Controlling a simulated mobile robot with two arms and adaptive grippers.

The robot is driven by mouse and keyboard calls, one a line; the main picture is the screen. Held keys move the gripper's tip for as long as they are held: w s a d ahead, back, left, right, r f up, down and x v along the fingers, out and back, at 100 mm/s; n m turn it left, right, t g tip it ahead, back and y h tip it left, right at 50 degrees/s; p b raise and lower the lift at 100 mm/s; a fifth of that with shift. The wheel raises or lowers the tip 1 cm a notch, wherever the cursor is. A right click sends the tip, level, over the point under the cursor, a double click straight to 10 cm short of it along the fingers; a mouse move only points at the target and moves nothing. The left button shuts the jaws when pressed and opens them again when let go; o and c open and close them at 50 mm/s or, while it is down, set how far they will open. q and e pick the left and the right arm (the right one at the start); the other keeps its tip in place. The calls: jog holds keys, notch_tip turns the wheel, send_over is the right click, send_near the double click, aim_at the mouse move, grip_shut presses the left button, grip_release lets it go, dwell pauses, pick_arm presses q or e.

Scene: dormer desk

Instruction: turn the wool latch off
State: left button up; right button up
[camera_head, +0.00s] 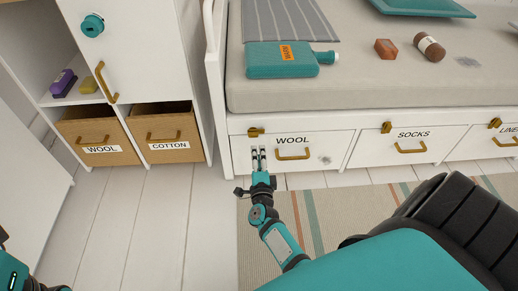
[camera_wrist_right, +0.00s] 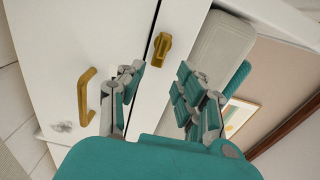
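The wool drawer (camera_head: 322,150) is under the bed and is shut, with a "WOOL" label and a brass handle (camera_head: 293,155). The brass wool latch (camera_head: 256,132) sits at its upper left edge. In the right wrist view the latch (camera_wrist_right: 160,48) lies roughly along the drawer's top edge, beyond the gap between my fingers. My right gripper (camera_head: 259,151) is in front of the drawer's left part, just below the latch in the head view. Its fingers are apart and empty in the right wrist view (camera_wrist_right: 158,82). I cannot tell whether they touch anything. My left gripper is out of view.
The socks drawer (camera_head: 408,147) and another drawer at the right edge have similar latches. A white cabinet with brown wool (camera_head: 98,157) and cotton (camera_head: 168,149) bins stands left. A teal bottle (camera_head: 281,62) lies on the bed. Striped rug and bare floor lie in front.

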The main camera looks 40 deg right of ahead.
jog(key=shift+v, duration=1.8)
